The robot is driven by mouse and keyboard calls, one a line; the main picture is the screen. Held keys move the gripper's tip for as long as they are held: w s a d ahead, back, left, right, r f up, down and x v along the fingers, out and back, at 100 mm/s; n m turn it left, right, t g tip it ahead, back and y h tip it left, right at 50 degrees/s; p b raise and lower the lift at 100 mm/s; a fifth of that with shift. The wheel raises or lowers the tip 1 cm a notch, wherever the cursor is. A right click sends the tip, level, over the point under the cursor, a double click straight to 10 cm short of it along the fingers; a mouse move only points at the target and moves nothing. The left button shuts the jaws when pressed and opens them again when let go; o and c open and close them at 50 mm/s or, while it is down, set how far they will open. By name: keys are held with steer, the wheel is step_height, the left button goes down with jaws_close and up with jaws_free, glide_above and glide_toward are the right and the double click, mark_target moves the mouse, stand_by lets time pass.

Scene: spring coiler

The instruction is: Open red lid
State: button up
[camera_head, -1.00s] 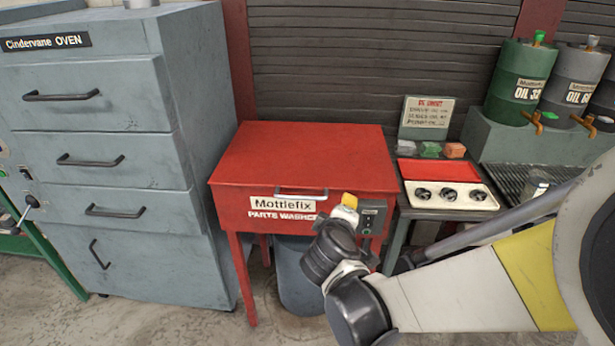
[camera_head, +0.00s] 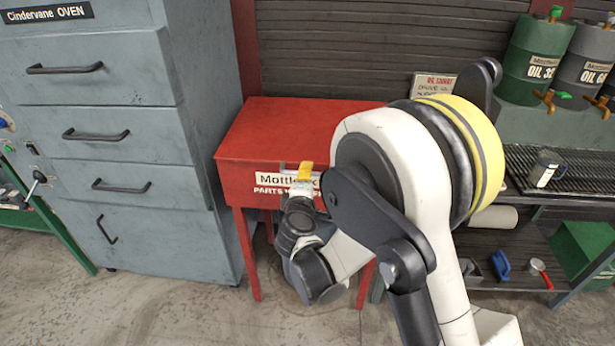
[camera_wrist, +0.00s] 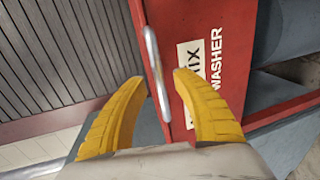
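The red lid (camera_head: 270,128) is the flat top of the red parts washer (camera_head: 236,178), and it lies shut. A grey bar handle (camera_wrist: 156,75) runs along the lid's front edge in the wrist view. My gripper (camera_wrist: 150,85) has its two yellow fingers spread wide, with the handle lying between their tips and no finger seen touching it. In the head view my gripper (camera_head: 305,172) is at the washer's front by the name label. My arm hides the right half of the lid and most of the handle there.
A blue-grey oven cabinet (camera_head: 110,130) with bar handles stands close on the left. On the right are oil drums (camera_head: 533,60), a dark grated bench (camera_head: 520,165) and a mug (camera_head: 545,168). Open floor lies in front.

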steer(key=shift+x, duration=0.75)
